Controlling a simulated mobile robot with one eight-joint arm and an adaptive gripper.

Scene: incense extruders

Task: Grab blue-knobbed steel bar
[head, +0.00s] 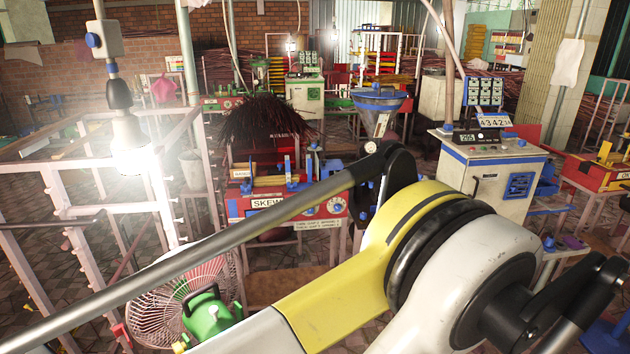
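I cannot make out a blue-knobbed steel bar for certain. A red and blue extruder (285,207) marked "SKEW" stands in the middle of the head view, with small blue upright parts (291,182) on its top. A small blue piece (549,243) sits on a low table at the right. My gripper is out of view. My yellow and white arm fills the lower middle and right, and a long grey rod crosses from the lower left to a dark joint in front of the extruder. They hide part of the floor and machines.
A fan (183,298) and a green motor (207,316) are at lower left. Pale metal racks and a bright lamp (132,145) stand at left. A white and blue control cabinet (492,178) stands right of centre. Another red machine (598,172) is at far right.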

